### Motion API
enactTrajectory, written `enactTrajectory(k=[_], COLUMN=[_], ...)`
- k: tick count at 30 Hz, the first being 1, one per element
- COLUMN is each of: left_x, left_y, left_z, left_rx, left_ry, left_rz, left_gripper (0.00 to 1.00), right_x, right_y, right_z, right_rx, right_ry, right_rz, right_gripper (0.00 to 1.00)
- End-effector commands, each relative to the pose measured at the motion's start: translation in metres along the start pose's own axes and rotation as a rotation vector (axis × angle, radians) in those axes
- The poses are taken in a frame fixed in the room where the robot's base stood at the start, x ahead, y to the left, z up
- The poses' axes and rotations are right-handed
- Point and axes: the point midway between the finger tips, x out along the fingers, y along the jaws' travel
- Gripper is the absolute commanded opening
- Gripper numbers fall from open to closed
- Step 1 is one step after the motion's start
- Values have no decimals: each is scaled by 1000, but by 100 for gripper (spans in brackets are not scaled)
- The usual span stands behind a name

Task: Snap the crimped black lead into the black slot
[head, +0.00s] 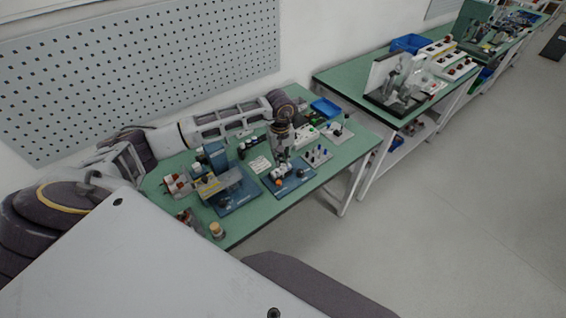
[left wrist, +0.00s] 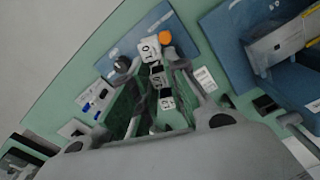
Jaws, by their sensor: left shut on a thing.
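My left gripper (head: 283,148) points down over a small blue base plate (head: 290,186) in the head view. In the left wrist view, my left gripper (left wrist: 157,68) has its fingers close around a column of white labelled blocks and dark parts. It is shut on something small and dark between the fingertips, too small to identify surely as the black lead. An orange round part (left wrist: 165,38) sits just beyond the tips on the blue base (left wrist: 122,48). The black slot cannot be told apart here. My right gripper is not in view.
A larger blue fixture (head: 240,200) with a grey panel stands left of the small base. A blue bin (head: 325,108) is at the back. A second bench (head: 350,75) stands beyond a gap.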

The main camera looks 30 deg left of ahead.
Motion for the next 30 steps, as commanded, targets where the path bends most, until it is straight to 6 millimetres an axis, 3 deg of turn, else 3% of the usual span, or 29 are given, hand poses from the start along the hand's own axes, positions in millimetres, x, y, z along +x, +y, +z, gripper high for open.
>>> enactTrajectory(k=[15,30], left_x=[-8,-8], left_y=[-4,-8], left_z=[-21,-29], left_rx=[-461,-881], left_ry=[0,0], left_rz=[0,-1], left_gripper=[0,0], right_x=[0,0], right_y=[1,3], right_z=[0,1], right_rx=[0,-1], right_ry=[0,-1], right_rz=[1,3], right_gripper=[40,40])
